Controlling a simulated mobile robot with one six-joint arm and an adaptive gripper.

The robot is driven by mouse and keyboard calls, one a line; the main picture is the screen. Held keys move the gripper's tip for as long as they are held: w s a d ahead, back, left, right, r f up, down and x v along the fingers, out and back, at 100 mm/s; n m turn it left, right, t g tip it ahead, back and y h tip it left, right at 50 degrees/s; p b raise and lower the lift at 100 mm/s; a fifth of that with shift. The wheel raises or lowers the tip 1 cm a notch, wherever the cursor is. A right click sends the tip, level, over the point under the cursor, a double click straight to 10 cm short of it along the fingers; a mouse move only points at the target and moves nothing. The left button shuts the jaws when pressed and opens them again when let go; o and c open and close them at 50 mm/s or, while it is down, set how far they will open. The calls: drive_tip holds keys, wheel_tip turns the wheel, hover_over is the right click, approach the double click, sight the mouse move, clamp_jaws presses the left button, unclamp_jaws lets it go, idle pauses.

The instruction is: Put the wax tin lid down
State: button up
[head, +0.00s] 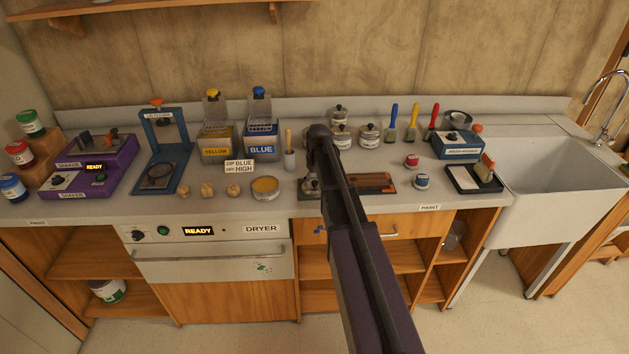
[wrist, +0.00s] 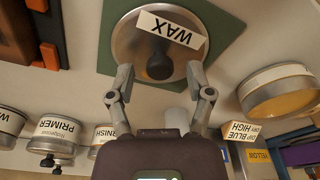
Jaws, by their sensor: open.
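The wax tin lid (wrist: 130,44), a round metal lid with a dark knob and a white WAX label, lies on a green mat (wrist: 222,22) in the wrist view. My gripper (wrist: 160,82) is open, its two fingers apart on either side of the knob, holding nothing. In the head view the lid (head: 308,186) shows partly beside my arm, which hides the gripper's fingers. The open wax tin (head: 265,187), with yellowish contents, stands to the left of the lid on the counter; it also shows in the wrist view (wrist: 278,92).
Several small wooden knobs (head: 207,190) and a DIP BLUE sign (head: 239,166) are left of the tin. Lidded PRIMER and other tins (wrist: 57,133) stand behind my gripper. An orange-brown block (head: 370,182) lies right of my arm. The sink (head: 555,165) is at far right.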

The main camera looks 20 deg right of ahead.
sight(317, 189)
wheel_tip(317, 189, up, 11)
drive_tip(key=s+p, duration=0.1)
drive_tip(key=p, duration=0.9)
drive_tip(key=shift+s+p, duration=0.15)
drive_tip(key=shift+p, duration=0.15)
drive_tip(key=shift+d, duration=0.1)
drive_tip(key=s+a+m, duration=0.1)
drive_tip(key=s+a, duration=0.7)
drive_tip(key=s, duration=0.4)
drive_tip(key=s+a+g, duration=0.1)
drive_tip(key=s+a, duration=0.7)
drive_tip(key=s, duration=0.3)
drive_tip(key=shift+s+a+m, duration=0.25)
drive_tip(key=shift+s+m, duration=0.1)
drive_tip(key=shift+m, duration=0.05)
